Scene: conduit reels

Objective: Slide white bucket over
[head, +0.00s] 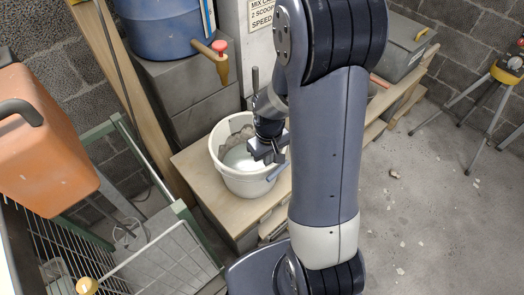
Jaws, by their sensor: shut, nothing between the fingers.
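The white bucket (243,184) stands upright on a low wooden platform in the middle of the head view. Its inside looks white, with a grey-brown patch along the back wall. My gripper (272,170) is shut and empty at the bucket's right side, over or against the rim. I cannot tell whether it touches the bucket. My arm hides what lies just to the right of the bucket.
The wooden platform (188,160) has bare room left of the bucket. A blue barrel (160,28) with a red-topped wooden tap (219,47) stands on grey blocks behind. An orange container (45,150) and wire cart (170,262) are at left. A yellow-topped tripod (505,72) stands at right.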

